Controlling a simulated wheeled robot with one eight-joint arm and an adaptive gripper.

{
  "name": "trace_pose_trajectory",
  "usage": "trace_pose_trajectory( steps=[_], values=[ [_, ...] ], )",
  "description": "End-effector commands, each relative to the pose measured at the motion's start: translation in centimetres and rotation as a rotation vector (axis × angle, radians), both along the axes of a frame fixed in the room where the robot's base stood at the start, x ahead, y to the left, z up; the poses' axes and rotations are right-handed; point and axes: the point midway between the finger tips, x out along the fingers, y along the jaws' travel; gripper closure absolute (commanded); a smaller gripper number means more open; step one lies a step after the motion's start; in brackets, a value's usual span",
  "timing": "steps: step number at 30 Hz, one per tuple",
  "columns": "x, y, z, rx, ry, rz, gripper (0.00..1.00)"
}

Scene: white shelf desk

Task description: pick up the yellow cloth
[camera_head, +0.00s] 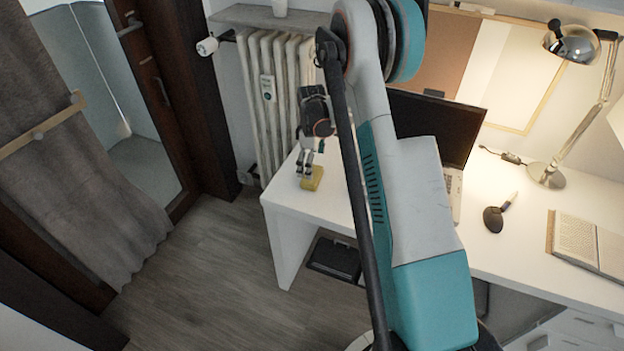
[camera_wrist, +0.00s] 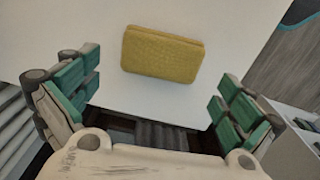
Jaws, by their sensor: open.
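The yellow cloth (camera_wrist: 162,54) is a small folded rectangle lying flat on the white desk (camera_wrist: 215,20). In the head view the cloth (camera_head: 312,180) is near the desk's left end, just below my gripper (camera_head: 309,170). In the wrist view my gripper (camera_wrist: 150,100) is open, with its green-padded fingers spread wide to the left and right of the cloth. Nothing is between the fingers, and the cloth is ahead of them. The head view does not show clearly whether the fingertips touch it.
A laptop (camera_head: 436,125) stands behind my arm. A desk lamp (camera_head: 545,175), a dark mouse-like object (camera_head: 493,219) and an open book (camera_head: 590,244) are on the right. A radiator (camera_head: 271,90) is behind the desk's left end. The desk around the cloth is clear.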

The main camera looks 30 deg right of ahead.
Motion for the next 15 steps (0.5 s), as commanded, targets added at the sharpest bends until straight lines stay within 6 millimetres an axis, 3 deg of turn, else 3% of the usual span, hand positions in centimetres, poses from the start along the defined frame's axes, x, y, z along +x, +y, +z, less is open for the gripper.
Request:
trace_pose_trajectory(
  steps=[9, 15],
  values=[
    [-0.3, 0.0, -4.4, 0.0, 0.0, 0.0, 0.0],
    [-0.3, 0.0, -4.9, 0.0, 0.0, 0.0, 0.0]
  ],
)
